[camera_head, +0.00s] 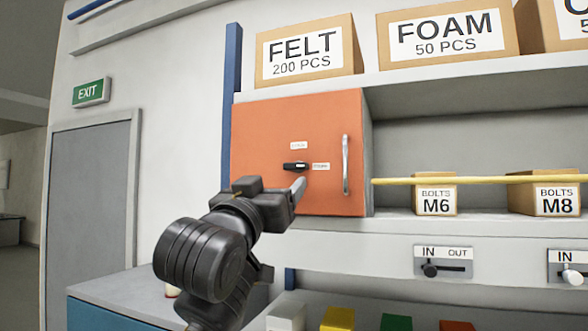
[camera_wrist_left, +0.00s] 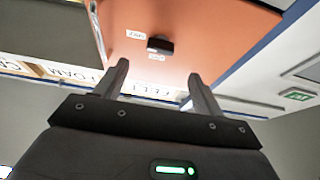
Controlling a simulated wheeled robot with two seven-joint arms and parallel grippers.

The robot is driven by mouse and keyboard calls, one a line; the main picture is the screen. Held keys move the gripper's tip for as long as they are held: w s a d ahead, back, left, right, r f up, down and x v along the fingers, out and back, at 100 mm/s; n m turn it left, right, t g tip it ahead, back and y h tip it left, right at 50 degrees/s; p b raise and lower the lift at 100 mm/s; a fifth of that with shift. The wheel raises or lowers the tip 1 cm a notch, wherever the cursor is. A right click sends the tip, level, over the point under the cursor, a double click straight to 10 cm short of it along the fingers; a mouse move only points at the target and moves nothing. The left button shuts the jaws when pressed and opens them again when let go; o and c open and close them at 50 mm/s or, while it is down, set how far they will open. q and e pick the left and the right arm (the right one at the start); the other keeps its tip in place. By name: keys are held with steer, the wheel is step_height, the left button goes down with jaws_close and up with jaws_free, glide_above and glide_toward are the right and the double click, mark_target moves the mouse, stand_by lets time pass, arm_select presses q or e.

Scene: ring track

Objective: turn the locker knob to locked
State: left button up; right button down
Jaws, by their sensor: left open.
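The orange locker (camera_head: 262,125) has a closed door with a small black knob (camera_head: 295,166) on its front. The knob's bar lies level, its pale end toward the label on its right. One small label sits above it and one to its right; I cannot read them surely. My left gripper (camera_head: 298,188) is just below the knob; one finger shows in the head view. In the left wrist view the gripper (camera_wrist_left: 158,72) is open and empty, with the knob (camera_wrist_left: 160,45) ahead, roughly between the fingertips and apart from them. My right gripper is not in view.
A vertical metal handle (camera_head: 346,165) stands on the door right of the knob. A yellow rod (camera_head: 480,180) crosses in front of the M6 box (camera_head: 435,194) and M8 box (camera_head: 557,194). An IN/OUT slider (camera_head: 443,262) is lower right. Boxes stand above the locker.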

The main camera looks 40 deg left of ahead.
mark_target(294, 168)
arm_select(q)
steer(key=p+x, duration=0.5)
steer(key=x, duration=0.4)
steer(key=shift+s+a+r, duration=0.1)
steer(key=shift+w+a+r+p, duration=0.15)
steer(key=shift+w+p, duration=0.15)
steer(key=shift+w, duration=0.3)
steer(key=shift+c, duration=0.3)
